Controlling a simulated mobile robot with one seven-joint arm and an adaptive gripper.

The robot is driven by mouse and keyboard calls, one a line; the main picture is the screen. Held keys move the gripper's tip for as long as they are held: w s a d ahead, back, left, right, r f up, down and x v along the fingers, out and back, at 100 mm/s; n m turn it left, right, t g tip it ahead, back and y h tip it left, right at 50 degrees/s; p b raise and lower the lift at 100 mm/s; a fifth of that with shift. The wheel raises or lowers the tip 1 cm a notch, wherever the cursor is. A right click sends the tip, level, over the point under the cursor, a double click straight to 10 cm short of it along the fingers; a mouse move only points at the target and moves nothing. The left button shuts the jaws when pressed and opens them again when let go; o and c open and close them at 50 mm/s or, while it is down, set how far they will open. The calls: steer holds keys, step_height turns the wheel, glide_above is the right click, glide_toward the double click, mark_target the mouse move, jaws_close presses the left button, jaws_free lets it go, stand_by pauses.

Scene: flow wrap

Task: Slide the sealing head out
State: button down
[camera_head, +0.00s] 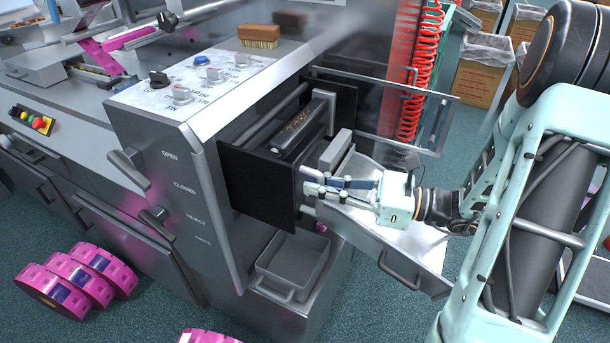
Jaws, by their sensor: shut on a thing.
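The sealing head (301,126), a dark grey block with a brownish, worn-looking strip on top, sits in the opening at the machine's right end. Black plates (262,190) stand on either side of it, and the head appears partly inside the machine. My gripper (307,184) reaches in from the right, just in front of the head's near end. Its fingers are shut on what looks like the head's handle, mostly hidden by the fingers. A light grey block (336,150) stands just behind the fingers.
A clear guard door (405,105) stands open behind the head. A control panel (185,90) with knobs and a brush (259,36) lie left and above. Pink film reels (75,280) stand on the floor.

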steer(key=shift+s+d, duration=0.15)
steer(key=shift+d, duration=0.1)
steer(key=shift+f, duration=0.1)
steer(key=c, duration=2)
jaws_free()
steer(key=shift+s+d, duration=0.1)
steer(key=shift+d, duration=0.1)
steer(key=shift+c, duration=0.2)
steer(key=shift+o, duration=0.4)
steer(key=v, duration=1.2)
steer(key=shift+a, duration=0.2)
